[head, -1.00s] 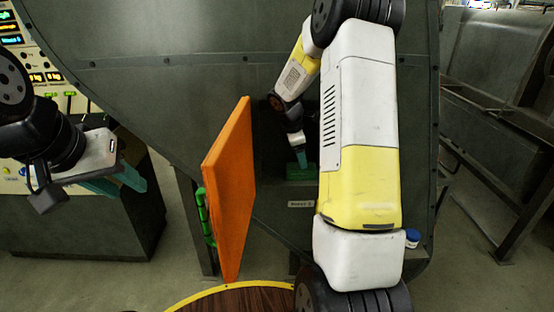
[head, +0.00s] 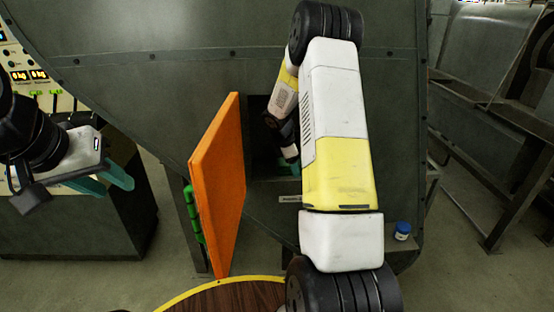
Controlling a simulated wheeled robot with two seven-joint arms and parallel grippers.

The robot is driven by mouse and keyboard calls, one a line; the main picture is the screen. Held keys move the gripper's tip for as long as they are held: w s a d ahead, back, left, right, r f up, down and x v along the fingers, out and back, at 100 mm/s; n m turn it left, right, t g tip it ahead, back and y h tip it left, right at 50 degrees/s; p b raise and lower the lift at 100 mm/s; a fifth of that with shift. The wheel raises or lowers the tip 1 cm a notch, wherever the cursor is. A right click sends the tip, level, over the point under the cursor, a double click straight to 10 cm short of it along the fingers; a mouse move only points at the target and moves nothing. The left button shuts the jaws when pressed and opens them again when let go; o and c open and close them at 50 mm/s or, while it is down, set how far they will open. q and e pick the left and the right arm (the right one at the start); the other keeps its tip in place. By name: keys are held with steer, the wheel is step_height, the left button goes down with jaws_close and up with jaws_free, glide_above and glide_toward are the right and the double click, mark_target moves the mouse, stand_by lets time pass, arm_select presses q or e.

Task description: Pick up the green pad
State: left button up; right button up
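My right arm reaches into a dark opening in the grey machine (head: 150,100). My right gripper (head: 294,167) is small and mostly hidden behind my own forearm, so I cannot tell whether its fingers are open or shut. A dark green patch (head: 284,172), perhaps the green pad, shows at the bottom of the opening beside the fingertips; most of it is hidden, and I cannot tell if they touch. My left gripper (head: 104,182) is at the left, well away from the opening, with its teal fingers apart and nothing between them.
An orange door (head: 218,185) with green hinges (head: 193,214) stands open left of the opening. A round wooden table (head: 230,298) with a yellow rim is at the bottom. A small blue-lidded jar (head: 402,231) stands at the right. A control panel (head: 55,103) is behind my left gripper.

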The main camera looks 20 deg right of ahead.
steer(key=c, duration=1)
